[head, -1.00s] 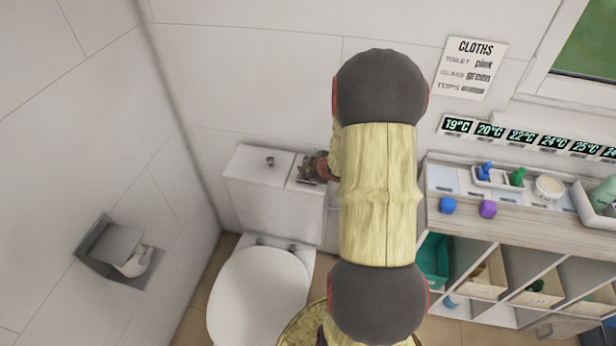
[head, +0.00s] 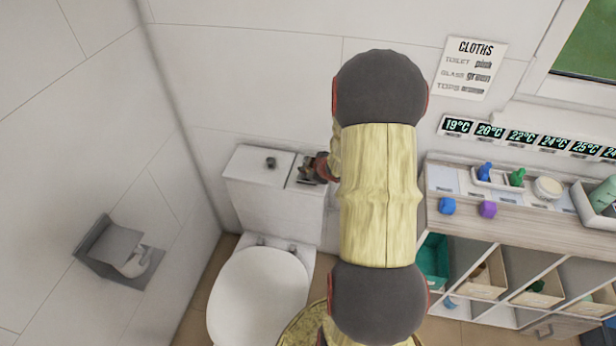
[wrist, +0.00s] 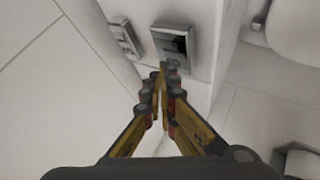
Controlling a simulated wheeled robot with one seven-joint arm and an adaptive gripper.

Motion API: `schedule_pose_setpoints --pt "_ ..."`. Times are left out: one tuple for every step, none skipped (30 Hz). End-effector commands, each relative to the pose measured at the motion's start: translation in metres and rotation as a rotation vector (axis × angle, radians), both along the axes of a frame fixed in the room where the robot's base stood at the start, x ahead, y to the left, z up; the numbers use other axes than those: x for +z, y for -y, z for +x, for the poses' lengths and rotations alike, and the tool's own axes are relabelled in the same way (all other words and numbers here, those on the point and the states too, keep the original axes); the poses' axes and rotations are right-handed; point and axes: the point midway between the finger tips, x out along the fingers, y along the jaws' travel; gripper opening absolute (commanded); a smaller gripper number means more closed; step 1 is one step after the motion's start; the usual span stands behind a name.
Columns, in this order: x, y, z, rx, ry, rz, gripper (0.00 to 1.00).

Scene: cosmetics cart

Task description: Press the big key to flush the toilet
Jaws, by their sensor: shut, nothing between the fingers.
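The white toilet has a cistern (head: 275,208) against the back wall and a closed white lid (head: 258,295). My gripper (head: 308,170) is over the right part of the cistern top, which it partly covers in the head view. In the wrist view, a square grey-framed key (wrist: 172,45) with a dark inner area lies just beyond my shut, empty fingertips (wrist: 165,70). The tips overlap its near edge; I cannot tell whether they touch it. A smaller grey panel (wrist: 125,40) is to its left. A small dark knob (head: 270,162) stands on the left part of the cistern top.
A paper holder (head: 120,252) is on the left wall. A shelf unit (head: 520,240) with blocks, a jar and bins stands to the right. A cloths sign (head: 468,68) hangs above it. My arm hides the wall and floor between toilet and shelf.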

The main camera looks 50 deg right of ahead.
Motion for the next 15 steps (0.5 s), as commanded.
schedule_pose_setpoints --pt "-0.0017 0.0000 -0.0001 0.000 0.000 0.000 0.00" --pt "-0.0026 -0.0001 0.0000 0.000 0.000 0.000 0.00" --pt "-0.0041 -0.0001 -0.0001 0.000 0.000 0.000 0.00" --pt "-0.0052 -0.0001 -0.0001 0.000 0.000 0.000 0.00" --pt "-0.0063 -0.0001 -0.0001 0.000 0.000 0.000 0.00" --pt "-0.0074 0.0000 -0.0001 0.000 0.000 0.000 0.00" --pt "-0.0080 0.0000 -0.0001 0.000 0.000 0.000 0.00" --pt "-0.0083 -0.0001 -0.0001 0.000 0.000 0.000 0.00" --pt "-0.0083 0.0000 -0.0001 0.000 0.000 0.000 0.00" --pt "-0.0081 0.0000 -0.0001 0.000 0.000 0.000 0.00" --pt "-0.0079 0.0001 -0.0001 0.000 0.000 0.000 0.00" --pt "-0.0078 0.0000 -0.0001 0.000 0.000 0.000 0.00" --pt "-0.0078 0.0000 -0.0001 0.000 0.000 0.000 0.00" --pt "-0.0077 0.0000 -0.0001 0.000 0.000 0.000 0.00" --pt "-0.0078 0.0000 -0.0001 0.000 0.000 0.000 0.00"
